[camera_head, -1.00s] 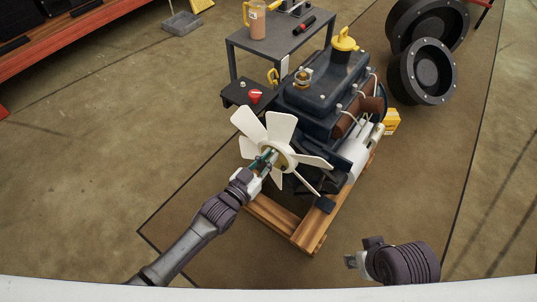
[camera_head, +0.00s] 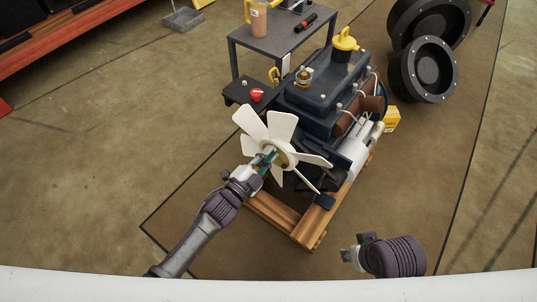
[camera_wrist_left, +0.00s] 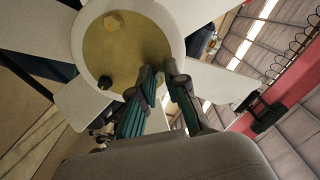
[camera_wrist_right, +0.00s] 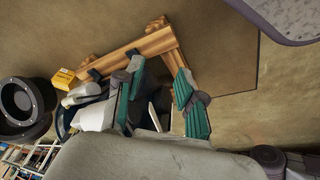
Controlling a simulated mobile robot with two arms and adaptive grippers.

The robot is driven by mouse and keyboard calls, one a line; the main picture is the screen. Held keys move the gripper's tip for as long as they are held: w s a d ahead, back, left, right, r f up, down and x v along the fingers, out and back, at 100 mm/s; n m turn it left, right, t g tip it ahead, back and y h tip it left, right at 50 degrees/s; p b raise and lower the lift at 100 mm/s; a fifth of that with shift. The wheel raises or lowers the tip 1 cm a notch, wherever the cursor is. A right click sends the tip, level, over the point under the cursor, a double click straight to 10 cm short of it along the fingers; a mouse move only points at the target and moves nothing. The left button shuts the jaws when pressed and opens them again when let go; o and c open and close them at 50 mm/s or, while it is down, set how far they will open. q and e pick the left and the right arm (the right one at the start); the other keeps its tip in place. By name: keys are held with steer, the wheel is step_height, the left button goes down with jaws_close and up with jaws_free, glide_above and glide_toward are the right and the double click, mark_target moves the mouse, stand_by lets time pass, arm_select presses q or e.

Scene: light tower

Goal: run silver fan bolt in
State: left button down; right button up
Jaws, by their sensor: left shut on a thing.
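The white fan (camera_head: 268,132) is at the front of the dark engine, and its pale round hub (camera_head: 291,157) faces my left gripper (camera_head: 268,157). In the left wrist view the fan's brass-coloured hub plate (camera_wrist_left: 125,55) carries a dark bolt head (camera_wrist_left: 105,82) and a yellowish hex head (camera_wrist_left: 113,22). The green-padded fingers of my left gripper (camera_wrist_left: 161,78) are close together with their tips at the plate. They are shut on what seems to be the silver fan bolt, which the fingertips hide. My right gripper (camera_wrist_right: 160,85) is open and empty, low in front of the engine.
The engine (camera_head: 315,95) stands on a wooden pallet (camera_head: 285,218). Behind are a grey table (camera_head: 270,45) with a cup and tools, and a small dark shelf with a red knob (camera_head: 257,95). Black wheels (camera_head: 420,70) are at the back right.

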arm_select(q)
steer(key=m, duration=0.3)
steer(key=m+b, duration=0.1)
steer(key=m, duration=0.2)
steer(key=shift+s+f, duration=0.15)
steer(key=shift+f, duration=0.05)
arm_select(e)
steer(key=shift+s+v, duration=0.2)
steer(key=shift+v, duration=0.95)
arm_select(q)
steer(key=shift+m, duration=0.4)
arm_select(e)
steer(key=shift+d+f, duration=0.1)
steer(key=shift+w, duration=0.1)
arm_select(q)
steer(key=c, duration=1.2)
jaws_free()
steer(key=shift+a+r, duration=0.1)
steer(key=shift+r, duration=0.1)
arm_select(e)
steer(key=shift+w, duration=0.1)
